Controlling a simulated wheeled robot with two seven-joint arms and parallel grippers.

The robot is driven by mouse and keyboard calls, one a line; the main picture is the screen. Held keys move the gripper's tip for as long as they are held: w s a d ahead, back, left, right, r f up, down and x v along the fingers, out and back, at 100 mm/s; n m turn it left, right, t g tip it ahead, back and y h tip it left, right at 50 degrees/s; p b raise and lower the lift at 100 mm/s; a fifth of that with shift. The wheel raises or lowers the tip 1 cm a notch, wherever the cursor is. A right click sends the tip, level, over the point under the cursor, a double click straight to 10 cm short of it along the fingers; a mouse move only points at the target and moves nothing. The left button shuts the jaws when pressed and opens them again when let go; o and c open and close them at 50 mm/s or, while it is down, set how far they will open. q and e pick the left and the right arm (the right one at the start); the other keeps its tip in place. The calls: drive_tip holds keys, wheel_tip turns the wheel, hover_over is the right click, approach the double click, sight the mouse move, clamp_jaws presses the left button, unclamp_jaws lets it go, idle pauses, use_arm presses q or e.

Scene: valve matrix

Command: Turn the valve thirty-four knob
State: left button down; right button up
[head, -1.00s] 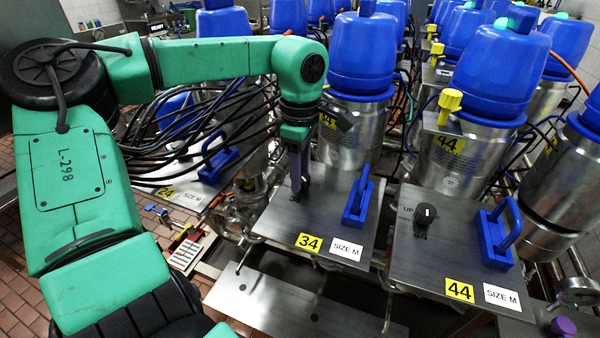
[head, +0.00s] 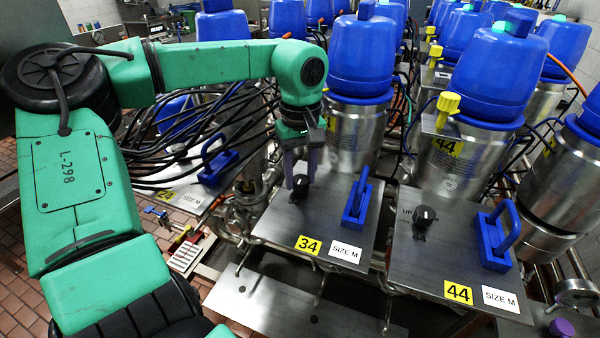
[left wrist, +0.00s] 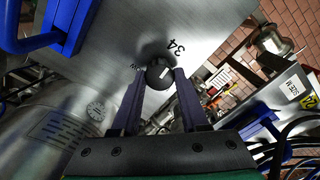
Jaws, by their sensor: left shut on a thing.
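The valve thirty-four knob (head: 300,182) is a small black round knob on the metal plate (head: 280,222) that bears a yellow 34 label (head: 308,244). In the left wrist view the knob (left wrist: 158,73) shows a white pointer mark and sits between the two fingertips, beside the printed 34. My left gripper (head: 300,165) comes down from above, its purple-grey fingers shut on the knob. The fingers also show in the left wrist view (left wrist: 158,88). The print around the knob is partly hidden. My right gripper is not in view.
A blue handle (head: 357,204) stands on the same plate, right of the knob. A neighbouring plate marked 44 has its own black knob (head: 425,215) and blue handle (head: 496,240). A tall blue-capped steel valve (head: 360,60) rises behind. Black cables (head: 190,140) hang at left.

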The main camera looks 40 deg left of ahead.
sight(301, 178)
use_arm(q)
drive_tip(key=shift+m, duration=0.4)
drive_tip(key=shift+c, duration=2.1)
unclamp_jaws()
drive_tip(key=shift+d, duration=0.1)
drive_tip(key=shift+r, duration=0.35)
wheel_tip(301, 178, up, 14)
drive_tip(key=b, duration=0.1)
drive_tip(key=shift+f, duration=0.15)
